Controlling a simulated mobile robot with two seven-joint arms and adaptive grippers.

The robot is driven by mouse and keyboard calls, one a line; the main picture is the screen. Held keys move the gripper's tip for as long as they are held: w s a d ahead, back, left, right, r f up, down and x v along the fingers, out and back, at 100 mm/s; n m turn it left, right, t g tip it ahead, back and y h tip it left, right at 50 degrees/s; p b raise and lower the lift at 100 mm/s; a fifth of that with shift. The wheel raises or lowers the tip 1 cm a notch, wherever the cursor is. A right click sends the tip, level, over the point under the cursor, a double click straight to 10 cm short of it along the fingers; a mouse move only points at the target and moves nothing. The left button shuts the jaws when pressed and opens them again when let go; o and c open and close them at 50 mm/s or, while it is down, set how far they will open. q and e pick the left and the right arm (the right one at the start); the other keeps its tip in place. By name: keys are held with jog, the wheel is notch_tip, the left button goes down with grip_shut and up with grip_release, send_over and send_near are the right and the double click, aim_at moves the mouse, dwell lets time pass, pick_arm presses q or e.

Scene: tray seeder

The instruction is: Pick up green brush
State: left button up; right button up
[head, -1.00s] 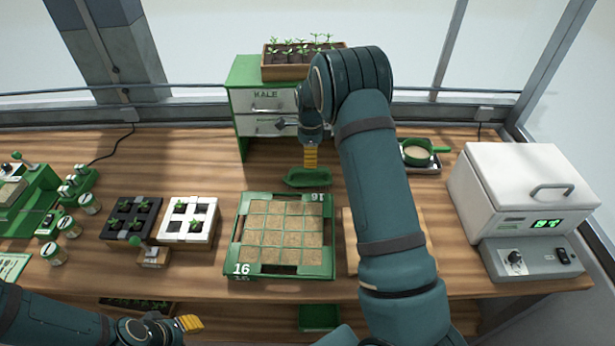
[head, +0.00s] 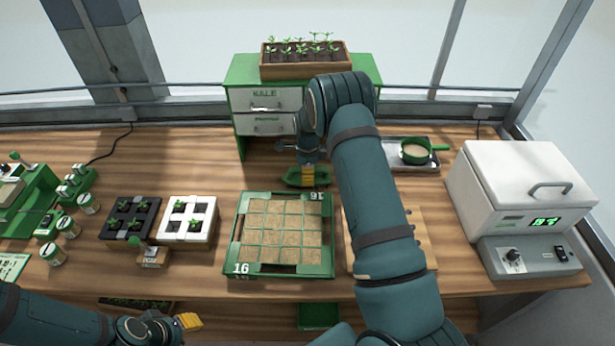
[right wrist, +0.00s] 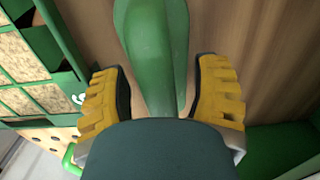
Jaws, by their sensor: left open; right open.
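The green brush (head: 293,180) lies on the table behind the seed tray, a narrow green shape partly hidden by my right gripper in the head view. In the right wrist view its smooth green body (right wrist: 152,50) runs lengthwise between my two yellow fingers. My right gripper (head: 308,177) is open over the brush, with one finger (right wrist: 105,100) and the other (right wrist: 218,90) on either side of it and gaps between. I see no bristles. My left gripper (head: 188,322) is open and empty at the lower left, in front of the table edge.
A green-framed tray (head: 235,258) stands just in front of the brush. A green cabinet (head: 240,125) with drawers rises behind it. A green pan (head: 440,148) is to the right, and a white lidded device (head: 480,180) stands at the far right.

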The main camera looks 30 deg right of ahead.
grip_shut()
jog(key=shift+r, duration=0.1)
notch_tip(320, 180, up, 10)
jog(key=shift+f, duration=0.1)
dwell(0.5)
jog(key=shift+d, duration=0.1)
dwell(0.3)
